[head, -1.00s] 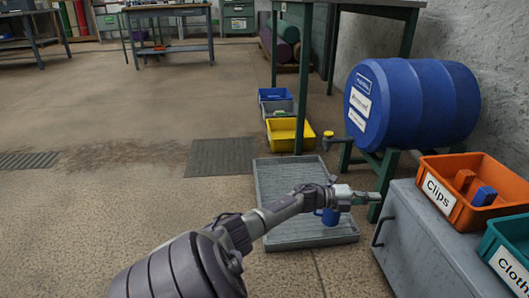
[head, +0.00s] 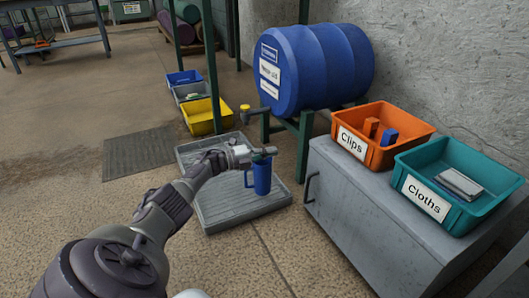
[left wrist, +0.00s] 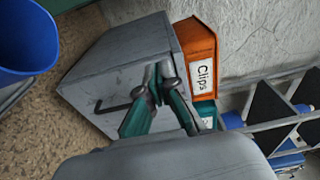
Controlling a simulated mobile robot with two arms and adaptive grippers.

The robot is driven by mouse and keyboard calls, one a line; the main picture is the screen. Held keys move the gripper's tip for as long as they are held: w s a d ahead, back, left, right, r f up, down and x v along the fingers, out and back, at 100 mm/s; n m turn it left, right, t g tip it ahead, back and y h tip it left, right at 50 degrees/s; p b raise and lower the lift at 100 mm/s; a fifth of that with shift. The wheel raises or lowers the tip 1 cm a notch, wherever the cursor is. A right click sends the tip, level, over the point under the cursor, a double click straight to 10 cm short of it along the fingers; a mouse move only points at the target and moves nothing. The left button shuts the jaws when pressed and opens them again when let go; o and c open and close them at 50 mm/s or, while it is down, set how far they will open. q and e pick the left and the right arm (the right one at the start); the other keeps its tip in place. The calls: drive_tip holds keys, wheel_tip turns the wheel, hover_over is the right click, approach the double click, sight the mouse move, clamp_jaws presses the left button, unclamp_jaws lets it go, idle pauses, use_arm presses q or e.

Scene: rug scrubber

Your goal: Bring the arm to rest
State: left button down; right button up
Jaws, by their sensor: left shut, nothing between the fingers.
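My left gripper (head: 264,152) is shut and empty. In the head view its arm reaches in from the lower left, and the gripper appears just over the top of a blue mug (head: 262,180). The mug stands upright on a grey ribbed drip tray (head: 225,205) on the floor, its handle to the left. I cannot tell whether the gripper touches it. In the left wrist view the closed green fingers (left wrist: 162,75) show in front of the grey cabinet (left wrist: 115,65). A blue rounded thing (left wrist: 25,40), seemingly the mug, fills the upper left corner.
A blue barrel (head: 320,65) with a tap lies on a green stand behind the tray. The grey cabinet at right carries an orange Clips bin (head: 345,145) and a teal Cloths bin (head: 425,198). A yellow bin (head: 205,118) stands behind the tray.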

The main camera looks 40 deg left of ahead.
use_arm(q)
drive_tip(key=a+b, duration=0.2)
drive_tip(key=shift+w+a, duration=0.1)
drive_tip(key=shift+a, duration=0.2)
